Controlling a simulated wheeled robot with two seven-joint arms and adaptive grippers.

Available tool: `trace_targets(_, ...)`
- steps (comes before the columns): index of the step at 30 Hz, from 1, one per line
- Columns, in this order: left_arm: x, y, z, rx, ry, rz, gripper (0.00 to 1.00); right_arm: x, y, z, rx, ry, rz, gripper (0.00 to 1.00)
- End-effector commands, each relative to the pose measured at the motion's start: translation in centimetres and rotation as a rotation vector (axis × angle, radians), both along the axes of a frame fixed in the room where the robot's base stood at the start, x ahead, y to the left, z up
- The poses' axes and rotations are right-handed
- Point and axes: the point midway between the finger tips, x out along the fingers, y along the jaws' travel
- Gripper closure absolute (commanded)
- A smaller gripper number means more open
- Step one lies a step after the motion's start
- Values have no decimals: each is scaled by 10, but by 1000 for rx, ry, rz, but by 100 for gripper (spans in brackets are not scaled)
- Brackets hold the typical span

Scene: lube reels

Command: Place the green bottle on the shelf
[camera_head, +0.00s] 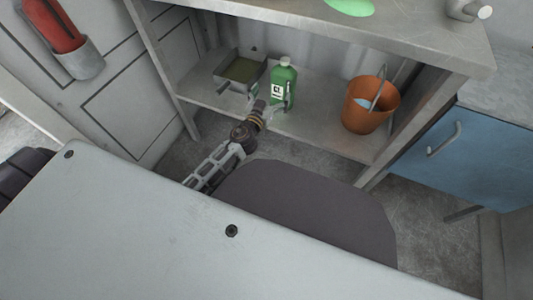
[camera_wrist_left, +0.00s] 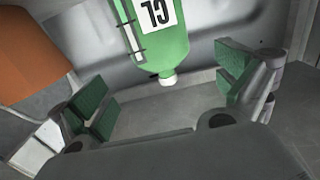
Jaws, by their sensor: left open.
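The green bottle (camera_head: 288,77) with a white label stands upright on the shelf (camera_head: 315,121) under the worktop, between a metal tray and an orange bucket. In the left wrist view the bottle (camera_wrist_left: 172,48) appears upside down, its white cap pointing down. My left gripper (camera_head: 268,104) is open just in front of the bottle. In the left wrist view its green-padded fingers (camera_wrist_left: 165,88) are spread wide, with the bottle beyond and between them, apparently touching neither pad. My right gripper is not in view.
The metal tray (camera_head: 227,83) sits left of the bottle. The orange bucket (camera_head: 368,117) stands to the right on the same shelf. The worktop (camera_head: 370,35) overhangs the shelf. A blue drawer front (camera_head: 437,155) is at the right. Some shelf between bottle and bucket is bare.

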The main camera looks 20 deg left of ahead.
Motion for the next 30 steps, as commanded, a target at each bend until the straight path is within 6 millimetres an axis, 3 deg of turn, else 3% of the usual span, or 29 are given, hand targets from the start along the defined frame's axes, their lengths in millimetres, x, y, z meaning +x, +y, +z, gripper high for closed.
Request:
trace_targets(5,-11,3,-13,-10,42,24,0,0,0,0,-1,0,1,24)
trace_targets(11,-38,7,-44,-27,153,67,0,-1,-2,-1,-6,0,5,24)
trace_targets(20,-94,3,-100,-45,384,91,0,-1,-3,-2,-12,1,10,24)
trace_targets(30,-170,-22,-153,-64,661,13,0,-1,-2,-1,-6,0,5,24)
